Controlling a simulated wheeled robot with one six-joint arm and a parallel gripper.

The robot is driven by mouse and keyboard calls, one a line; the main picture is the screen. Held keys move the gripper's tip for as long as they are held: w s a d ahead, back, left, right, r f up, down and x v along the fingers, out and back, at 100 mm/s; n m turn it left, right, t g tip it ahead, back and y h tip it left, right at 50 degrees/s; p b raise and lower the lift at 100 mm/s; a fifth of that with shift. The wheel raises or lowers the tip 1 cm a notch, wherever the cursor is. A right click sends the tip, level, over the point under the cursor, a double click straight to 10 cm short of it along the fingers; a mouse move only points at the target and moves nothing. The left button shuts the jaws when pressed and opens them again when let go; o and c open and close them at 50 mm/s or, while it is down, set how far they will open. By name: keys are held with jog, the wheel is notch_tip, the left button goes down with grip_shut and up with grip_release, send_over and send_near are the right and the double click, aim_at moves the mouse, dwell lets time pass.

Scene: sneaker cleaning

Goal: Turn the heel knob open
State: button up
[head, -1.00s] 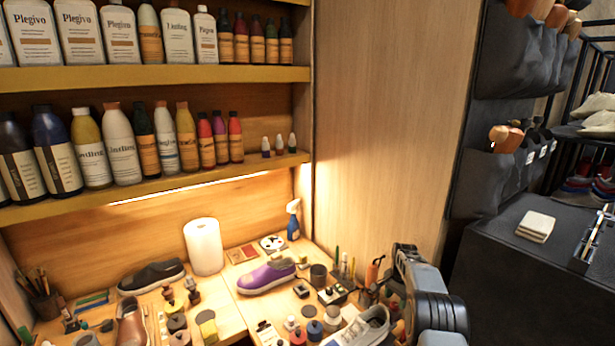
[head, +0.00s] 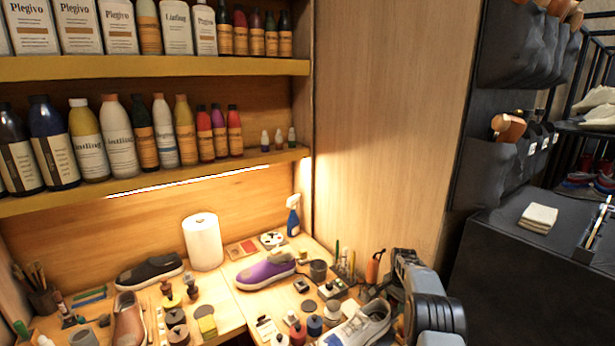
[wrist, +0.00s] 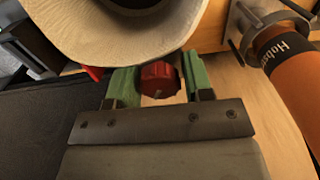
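A red heel knob (wrist: 160,80) with a small pale mark shows in the wrist view, just below the rounded cream heel (wrist: 120,35) of a shoe. My gripper (wrist: 160,82) has green fingers, one on each side of the knob. The fingers look apart, with a thin gap at the knob's right side; contact on the left is unclear. In the head view a pale grey sneaker (head: 362,325) lies at the bench's front right, beside my arm. My gripper and the knob are hidden there.
A purple shoe (head: 265,271), paper roll (head: 203,242) and several small jars crowd the bench. A dark cabinet (head: 500,265) stands to the right.

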jog(key=shift+c, duration=0.6)
jog(key=shift+o, duration=0.2)
jog(key=shift+n, duration=0.4)
jog(key=shift+o, duration=1.1)
jog(key=shift+n+b, duration=0.65)
jog(key=shift+n, duration=0.95)
jog(key=shift+f, duration=0.1)
jog(key=shift+o, duration=0.2)
jog(key=shift+n, duration=0.5)
jog(key=shift+o, duration=0.6)
jog(key=n+b, duration=0.1)
jog(key=n, duration=0.2)
